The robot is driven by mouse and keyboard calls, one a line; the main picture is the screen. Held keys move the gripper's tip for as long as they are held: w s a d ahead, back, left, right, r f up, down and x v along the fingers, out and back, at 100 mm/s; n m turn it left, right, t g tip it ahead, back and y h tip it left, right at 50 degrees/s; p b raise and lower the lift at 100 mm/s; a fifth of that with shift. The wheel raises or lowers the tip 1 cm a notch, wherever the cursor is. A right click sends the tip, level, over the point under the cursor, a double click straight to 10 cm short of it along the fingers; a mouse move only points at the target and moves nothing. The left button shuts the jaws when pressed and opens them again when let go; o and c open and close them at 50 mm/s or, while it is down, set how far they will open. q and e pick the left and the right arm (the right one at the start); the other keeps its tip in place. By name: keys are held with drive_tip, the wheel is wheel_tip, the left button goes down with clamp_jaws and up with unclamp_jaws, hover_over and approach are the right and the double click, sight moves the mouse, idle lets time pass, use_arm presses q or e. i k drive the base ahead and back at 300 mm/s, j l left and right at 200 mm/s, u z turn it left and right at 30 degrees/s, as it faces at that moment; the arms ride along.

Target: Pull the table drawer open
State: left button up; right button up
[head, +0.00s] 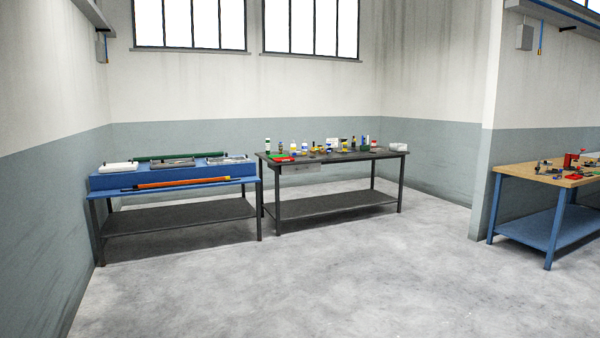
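A dark table (340,157) with a lower shelf stands near the back corner, well away from me across the floor. Several bottles and small items stand on the tabletop. Neither of my grippers is in the view.
A blue bench (107,182) with rollers and trays stands left of the table. A wooden-topped blue workbench (518,171) with small red tools stands at the right, beside a projecting wall (483,180). The concrete floor (330,285) in front is clear.

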sight(312, 167)
drive_tip(key=i, duration=6.45)
drive_tip(key=l+z, duration=0.05)
drive_tip(key=l, duration=0.1)
